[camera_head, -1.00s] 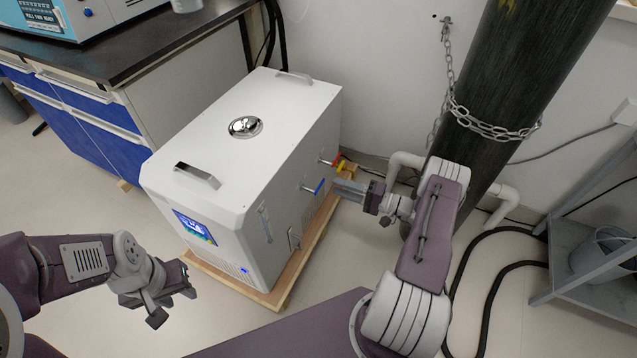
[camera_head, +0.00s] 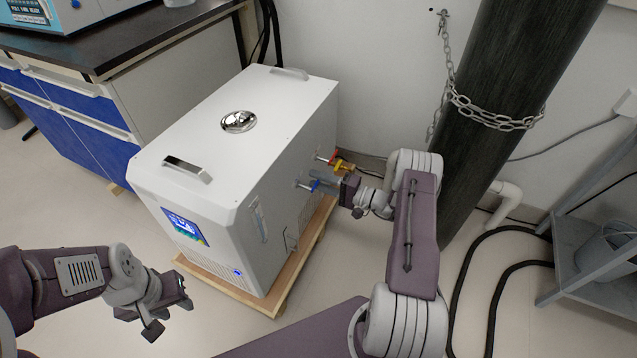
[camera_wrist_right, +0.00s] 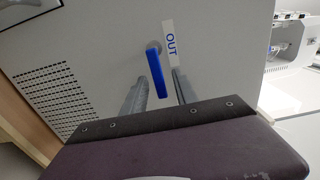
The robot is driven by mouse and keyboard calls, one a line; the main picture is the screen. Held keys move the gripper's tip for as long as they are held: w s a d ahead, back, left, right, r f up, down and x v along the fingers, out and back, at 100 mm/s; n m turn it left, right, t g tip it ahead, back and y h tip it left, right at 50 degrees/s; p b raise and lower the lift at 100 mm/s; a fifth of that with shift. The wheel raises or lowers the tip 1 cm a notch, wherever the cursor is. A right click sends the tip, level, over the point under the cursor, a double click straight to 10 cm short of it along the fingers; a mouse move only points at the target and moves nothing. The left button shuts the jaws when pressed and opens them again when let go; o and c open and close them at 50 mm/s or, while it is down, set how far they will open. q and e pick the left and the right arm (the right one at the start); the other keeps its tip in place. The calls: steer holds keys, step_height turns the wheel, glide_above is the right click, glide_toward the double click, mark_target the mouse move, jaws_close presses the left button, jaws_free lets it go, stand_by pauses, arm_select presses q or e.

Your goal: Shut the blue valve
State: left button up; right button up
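The blue valve (camera_head: 314,185) is a lever handle on the right side of a white machine (camera_head: 262,135). In the right wrist view the blue handle (camera_wrist_right: 156,73) stands slightly tilted, beside a label reading OUT (camera_wrist_right: 170,45). My right gripper (camera_head: 322,184) is at the valve, with its fingers apart. In the right wrist view the fingers (camera_wrist_right: 160,88) lie on either side of the handle's lower end; I cannot tell whether they touch it. My left gripper (camera_head: 184,290) hangs in front of the machine, away from the valve, and its opening is unclear.
A red valve (camera_head: 328,158) and a yellow part (camera_head: 344,167) sit just behind the blue valve. The machine stands on a wooden base (camera_head: 268,303). A grey rack (camera_head: 590,245) is at far right.

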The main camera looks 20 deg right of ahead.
jaws_close()
steer(key=shift+f+m, duration=0.1)
steer(key=shift+m, duration=0.2)
steer(key=m, duration=0.2)
steer(key=f+m, duration=0.1)
steer(key=shift+s+a+f+m+p, duration=0.15)
steer(key=shift+m+p, duration=0.25)
steer(key=m, duration=0.2)
steer(key=f+m, duration=0.1)
steer(key=shift+s+a+m+p, duration=0.25)
steer(key=shift+m+p, duration=0.05)
steer(key=shift+p, duration=0.05)
steer(key=m, duration=0.3)
steer(key=s+a+f+m+p, duration=0.1)
steer(key=m, duration=0.2)
steer(key=s+a+m+p, duration=0.1)
steer(key=m, duration=0.2)
steer(key=shift+a+f+m, duration=0.15)
steer(key=shift+f+m, duration=0.15)
steer(key=shift+m, duration=0.1)
